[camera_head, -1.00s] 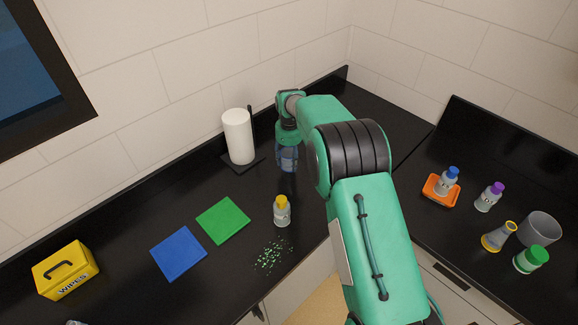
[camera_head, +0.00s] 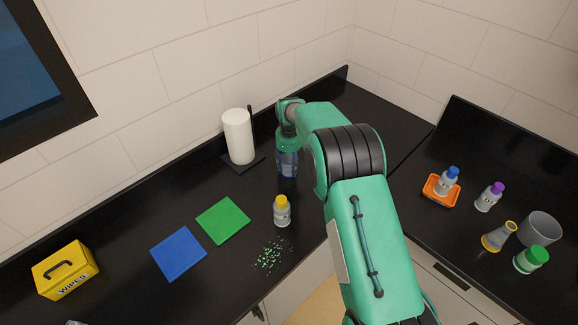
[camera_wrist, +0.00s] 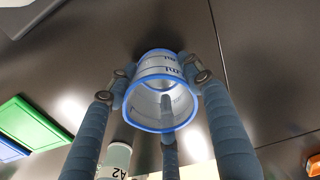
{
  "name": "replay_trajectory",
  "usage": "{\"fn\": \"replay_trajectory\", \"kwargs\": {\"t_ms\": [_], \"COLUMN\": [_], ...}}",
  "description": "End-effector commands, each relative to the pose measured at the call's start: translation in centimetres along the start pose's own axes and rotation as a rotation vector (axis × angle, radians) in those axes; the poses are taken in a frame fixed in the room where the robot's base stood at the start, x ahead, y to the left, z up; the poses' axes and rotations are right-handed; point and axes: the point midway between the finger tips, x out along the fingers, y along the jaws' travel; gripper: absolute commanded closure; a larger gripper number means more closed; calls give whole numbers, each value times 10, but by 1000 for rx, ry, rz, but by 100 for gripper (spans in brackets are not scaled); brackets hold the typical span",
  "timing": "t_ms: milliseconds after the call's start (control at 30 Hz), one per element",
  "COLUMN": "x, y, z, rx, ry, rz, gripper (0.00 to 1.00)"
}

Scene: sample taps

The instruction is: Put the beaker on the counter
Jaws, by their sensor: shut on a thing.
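The beaker (camera_wrist: 165,115) is a clear cup with blue graduation marks and a blue rim, seen from its open end in the wrist view. My gripper (camera_wrist: 158,90) is shut on it, with blue-grey fingers around its sides. I cannot tell whether the beaker's base touches the counter.
The paper towel roll (camera_head: 238,137) stands close on the left. A yellow-capped bottle (camera_head: 282,212) stands in front, near scattered green bits (camera_head: 271,256). Green (camera_head: 223,220) and blue (camera_head: 178,253) mats lie left. Several bottles and an orange tray (camera_head: 440,191) are right.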

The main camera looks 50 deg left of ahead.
Motion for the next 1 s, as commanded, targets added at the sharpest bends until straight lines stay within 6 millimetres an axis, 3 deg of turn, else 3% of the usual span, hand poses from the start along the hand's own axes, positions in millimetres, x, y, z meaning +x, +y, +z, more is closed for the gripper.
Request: {"fn": "replay_trajectory", "kwargs": {"t_ms": [167,200,267,667,1000], "x": [4,3,3,1,-29], "y": [0,0,0,0,0], "z": [0,0,0,0,0], "rx": [0,0,0,0,0], "ry": [0,0,0,0,-1], "rz": [0,0,0,0,-1], "gripper": [70,44,32,31,31]}}
